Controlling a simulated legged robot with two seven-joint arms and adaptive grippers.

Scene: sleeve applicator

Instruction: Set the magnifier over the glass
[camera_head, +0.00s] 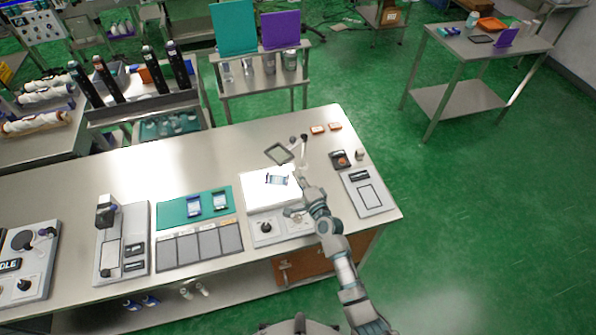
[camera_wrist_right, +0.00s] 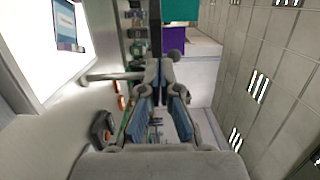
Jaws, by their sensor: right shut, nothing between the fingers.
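The magnifier (camera_head: 279,153) is a dark square frame on a jointed stand with round knobs, behind the light pad (camera_head: 258,199). The frame sits beyond the pad's back edge, apart from the glass in the picture. The glass (camera_head: 276,179) is a small dark-edged pane lying on the bright pad; it also shows at the upper left of the right wrist view (camera_wrist_right: 68,22). My right gripper (camera_head: 301,173) is shut and empty, close to the stand and right of the glass. In the wrist view its fingers (camera_wrist_right: 157,68) are near a grey rod and knob; contact is unclear. My left gripper is out of view.
Left of the pad is a green mat (camera_head: 175,212) with two small panes and grey plates. A black-and-orange device (camera_head: 340,160) and a framed plate (camera_head: 368,194) lie to the right. Orange pieces (camera_head: 318,129) lie at the back. The table's right edge is near.

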